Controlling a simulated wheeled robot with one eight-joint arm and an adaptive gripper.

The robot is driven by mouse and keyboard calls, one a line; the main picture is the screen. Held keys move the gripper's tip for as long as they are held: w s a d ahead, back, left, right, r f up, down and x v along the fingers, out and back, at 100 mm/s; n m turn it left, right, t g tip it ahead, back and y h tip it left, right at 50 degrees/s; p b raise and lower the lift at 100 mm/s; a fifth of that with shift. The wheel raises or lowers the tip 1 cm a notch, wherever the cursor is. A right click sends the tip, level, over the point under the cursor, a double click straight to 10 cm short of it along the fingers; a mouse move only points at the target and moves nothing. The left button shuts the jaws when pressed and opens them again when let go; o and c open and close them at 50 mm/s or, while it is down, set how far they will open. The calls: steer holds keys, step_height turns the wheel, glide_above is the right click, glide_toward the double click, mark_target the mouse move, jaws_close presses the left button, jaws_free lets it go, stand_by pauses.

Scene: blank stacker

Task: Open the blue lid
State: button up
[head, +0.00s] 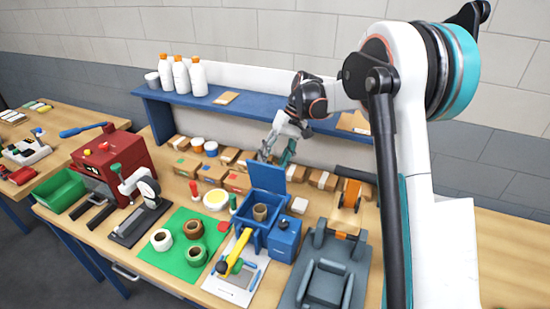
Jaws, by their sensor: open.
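The blue lid (265,174) stands upright at the back edge of the blue box (249,230) on the workbench. The box's top is uncovered, and a brown roll (260,212) shows in its opening. My gripper (276,156) is open and empty, just above and behind the lid's top edge. Whether a finger touches the lid I cannot tell.
A smaller blue block (285,240) is at the box's right. Several rolls stand on a green mat (177,257) to the left. Cardboard boxes (237,182) line the back under a blue shelf (240,115). A grey fixture (328,283) is at front right.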

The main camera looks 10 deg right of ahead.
stand_by(0.5)
steer(key=v, duration=1.2)
